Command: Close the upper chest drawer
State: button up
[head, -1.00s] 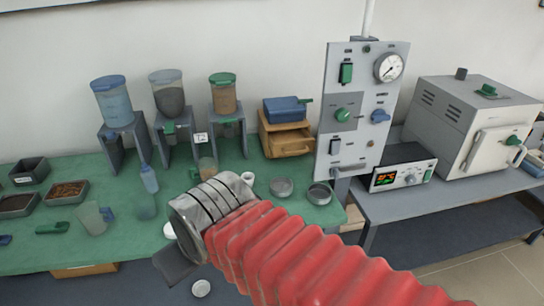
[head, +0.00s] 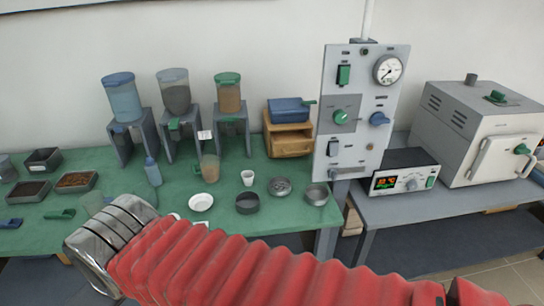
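The small wooden chest (head: 268,140) stands at the back right of the green-topped bench, against the wall, with a blue lidded box on top. Its drawer (head: 291,148) faces forward, and a darker recess shows above the drawer front. It looks slightly pulled out, but how far is hard to tell. My arm's red bellows crosses the lower picture and ends in a metal wrist at the lower left, well away from the chest. The fingers of my gripper do not show.
Several dispensers on stands (head: 176,115) line the back left of the bench. Small dishes and a white cup (head: 248,177) lie in front of the chest. A grey control panel (head: 362,110) stands close to its right. A furnace (head: 480,130) is farther right.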

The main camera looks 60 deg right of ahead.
aim_at(291, 142)
jog(key=u, duration=1.2)
jog(key=k, duration=0.85)
jog(key=z, duration=1)
jog(key=i, duration=1)
jog(key=z, duration=0.1)
